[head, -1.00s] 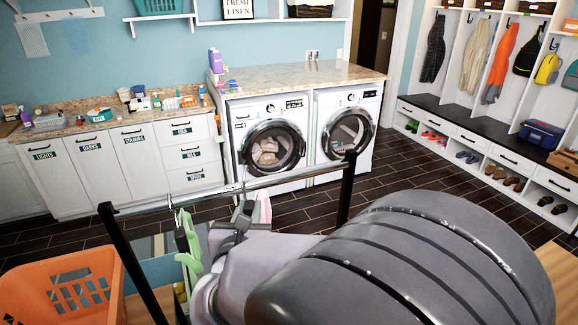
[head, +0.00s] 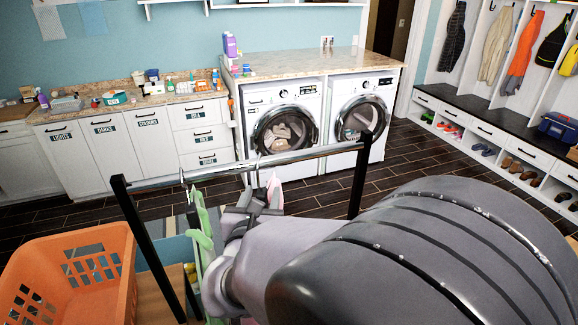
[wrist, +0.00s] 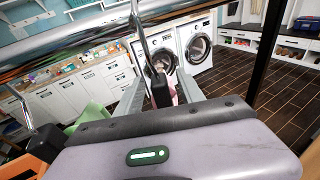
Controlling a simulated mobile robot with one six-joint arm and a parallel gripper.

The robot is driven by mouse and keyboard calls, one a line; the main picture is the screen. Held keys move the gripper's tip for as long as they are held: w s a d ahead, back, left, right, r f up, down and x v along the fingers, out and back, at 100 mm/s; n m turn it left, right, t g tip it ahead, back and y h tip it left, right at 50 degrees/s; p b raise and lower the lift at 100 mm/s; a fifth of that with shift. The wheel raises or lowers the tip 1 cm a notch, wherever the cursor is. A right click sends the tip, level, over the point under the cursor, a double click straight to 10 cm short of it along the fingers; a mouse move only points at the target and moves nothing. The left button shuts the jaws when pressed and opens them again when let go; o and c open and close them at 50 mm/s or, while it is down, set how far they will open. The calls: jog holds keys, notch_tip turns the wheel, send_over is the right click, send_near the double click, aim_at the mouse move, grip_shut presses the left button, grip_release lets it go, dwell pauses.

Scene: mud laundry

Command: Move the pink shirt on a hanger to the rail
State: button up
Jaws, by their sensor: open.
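The rail (head: 300,155) is a chrome bar on two black posts and crosses in front of me. The pink shirt (head: 273,190) shows only as a small pink strip beyond my gripper; the rest is hidden. Its hanger's metal hook (wrist: 143,38) reaches up to the rail (wrist: 60,48) in the wrist view and appears to hang over it. The hanger's dark neck (wrist: 160,90) is between the fingers. My gripper (head: 255,197) is open around the hanger, just below the rail. The pink cloth also shows in the wrist view (wrist: 175,92).
A green garment (head: 201,235) hangs on the rail just left of my gripper; it also shows in the wrist view (wrist: 92,115). An orange basket (head: 75,275) stands at lower left. Two washers (head: 282,130) and a counter (head: 130,107) are behind, with dark floor between.

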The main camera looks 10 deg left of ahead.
jog(key=v, duration=1.6)
jog(key=d+f+m+g+h+b, duration=0.35)
jog(key=d+f+m, duration=0.35)
jog(key=d, duration=0.5)
jog(key=d+f+m+g+h+b, duration=0.3)
jog(key=d+f+m+g+h, duration=0.15)
jog(key=d+m, duration=0.65)
jog(key=s+d+f+m+g+y+b, duration=0.3)
jog(key=s+d+f+m+g+b, duration=0.3)
jog(key=s+f+m, duration=0.5)
jog(key=a+r+m+t+y+b, duration=0.1)
jog(key=m, duration=0.3)
jog(key=w+a+r+m+t+y+b, duration=0.1)
jog(key=m+y, duration=0.1)
jog(key=m, duration=0.2)
jog(key=w+a+r+m+t+y+b, duration=0.1)
jog(key=a+m, duration=0.1)
jog(key=m, duration=0.3)
jog(key=shift+a+r+t+y+b, duration=0.1)
jog(key=shift+r+t+y+b, duration=0.1)
jog(key=shift+t+y+b, duration=0.2)
